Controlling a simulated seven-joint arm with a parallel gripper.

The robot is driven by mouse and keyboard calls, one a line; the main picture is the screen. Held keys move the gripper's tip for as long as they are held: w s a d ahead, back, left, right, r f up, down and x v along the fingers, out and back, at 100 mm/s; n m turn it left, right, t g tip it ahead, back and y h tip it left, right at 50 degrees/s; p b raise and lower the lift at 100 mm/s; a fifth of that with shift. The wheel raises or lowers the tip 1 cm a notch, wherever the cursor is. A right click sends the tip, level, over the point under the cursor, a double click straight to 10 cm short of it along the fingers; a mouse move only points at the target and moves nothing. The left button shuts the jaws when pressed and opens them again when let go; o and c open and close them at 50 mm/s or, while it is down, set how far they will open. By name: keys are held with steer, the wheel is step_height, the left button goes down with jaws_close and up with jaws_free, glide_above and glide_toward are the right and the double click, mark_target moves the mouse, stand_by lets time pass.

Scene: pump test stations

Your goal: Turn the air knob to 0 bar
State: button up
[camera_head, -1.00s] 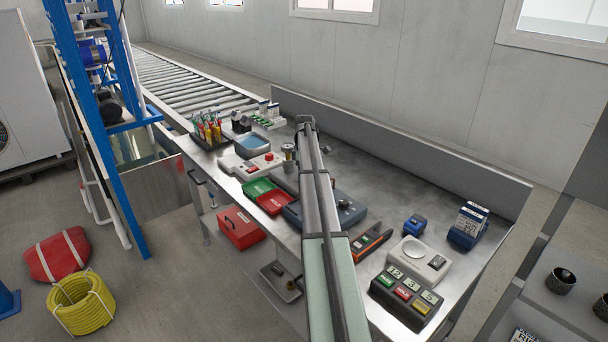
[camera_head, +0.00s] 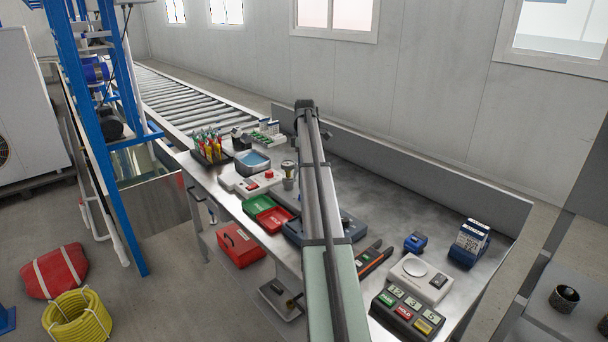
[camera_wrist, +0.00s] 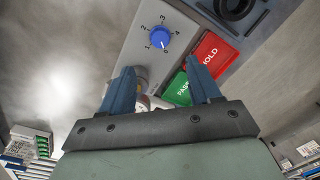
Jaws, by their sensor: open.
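In the wrist view, the blue air knob (camera_wrist: 160,37) sits on a light grey panel (camera_wrist: 135,45), ringed by dial numbers up to 4. A pale mark shows on the knob's lower side, near the number at its lower right; the exact setting is too small to read surely. My gripper (camera_wrist: 160,69) is open and empty, its two blue fingers spread, and in the picture the knob lies just beyond the tips, between their lines. In the head view my arm hides the knob and the fingers.
A green PASS tray and a red HOLD tray (camera_wrist: 213,53) lie close to my right finger in the wrist view. In the head view, a gauge (camera_head: 289,170) stands left of my arm, and a button box (camera_head: 407,310) and a blue holder (camera_head: 469,243) stand right.

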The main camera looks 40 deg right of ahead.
steer(key=shift+r, duration=0.85)
steer(key=w+a+f+m+g+h, duration=0.1)
steer(key=a+f+h, duration=0.2)
steer(key=a, duration=0.9)
steer(key=a+f+m+g+h, duration=0.15)
steer(key=a+f, duration=0.25)
steer(key=a, duration=0.7)
steer(key=s+a+f, duration=0.4)
steer(key=a+f, duration=0.2)
steer(key=f, duration=0.5)
steer(key=s+a+f, duration=0.4)
steer(key=a+f, duration=0.2)
steer(key=f, duration=0.5)
steer(key=s+a+f+m+g+y, duration=0.1)
steer(key=s+a+f, duration=0.3)
steer(key=s+f, duration=0.3)
steer(key=s+a+f+m, duration=0.1)
steer(key=s+a+f, duration=0.2)
steer(key=s+f, duration=0.35)
steer(key=s+a+f+m+g+y, duration=0.1)
steer(key=s+a+f, duration=0.2)
steer(key=s, duration=0.7)
steer(key=s+a+f+m+g+y, duration=0.1)
steer(key=s+a+f, duration=0.3)
steer(key=s+f, duration=0.3)
steer(key=s+a+f+m+g+y, duration=0.1)
steer(key=s+a+f, duration=0.3)
steer(key=s, duration=1.1)
steer(key=shift+a+f, duration=0.2)
steer(key=shift+f, duration=0.55)
